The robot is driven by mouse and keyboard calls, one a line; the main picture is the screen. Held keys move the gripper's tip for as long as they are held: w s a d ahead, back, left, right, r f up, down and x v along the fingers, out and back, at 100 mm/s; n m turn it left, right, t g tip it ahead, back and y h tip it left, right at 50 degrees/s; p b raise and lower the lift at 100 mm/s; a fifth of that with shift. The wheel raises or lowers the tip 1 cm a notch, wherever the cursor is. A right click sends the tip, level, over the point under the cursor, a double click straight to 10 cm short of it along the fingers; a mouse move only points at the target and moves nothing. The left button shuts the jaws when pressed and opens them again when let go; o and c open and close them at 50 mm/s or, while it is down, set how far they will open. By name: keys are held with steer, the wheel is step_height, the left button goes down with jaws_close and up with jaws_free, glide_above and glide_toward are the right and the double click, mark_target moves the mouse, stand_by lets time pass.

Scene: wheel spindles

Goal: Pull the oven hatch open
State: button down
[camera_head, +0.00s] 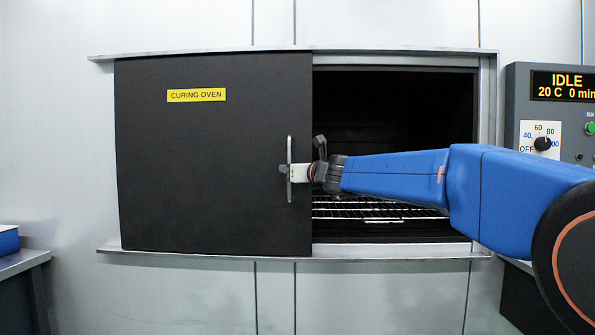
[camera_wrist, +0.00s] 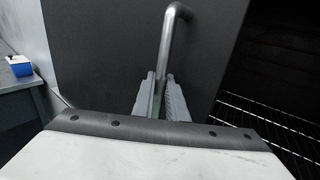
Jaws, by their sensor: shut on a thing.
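The oven hatch (camera_head: 200,160) is a black sliding panel with a yellow "CURING OVEN" label (camera_head: 196,95). It stands to the left of a wide dark opening (camera_head: 395,110). Its upright metal bar handle (camera_head: 290,150) is near the hatch's right edge. My gripper (camera_head: 287,172) is shut on the handle, with my blue arm reaching in from the right. In the wrist view the handle (camera_wrist: 176,35) runs down between the two ridged fingers (camera_wrist: 163,97). The fingers hide the lower part of the handle there.
A wire rack (camera_head: 370,208) shows inside the opening. Metal rails run above (camera_head: 220,53) and below (camera_head: 200,251) the hatch. A control panel (camera_head: 550,115) reading IDLE is at the right. A table (camera_head: 22,262) with a blue box (camera_head: 8,240) is at the far left.

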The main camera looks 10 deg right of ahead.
steer(key=shift+a, duration=0.1)
steer(key=c, duration=2)
jaws_free()
steer(key=shift+c, duration=0.2)
steer(key=v, duration=1.7)
steer(key=shift+s, duration=0.2)
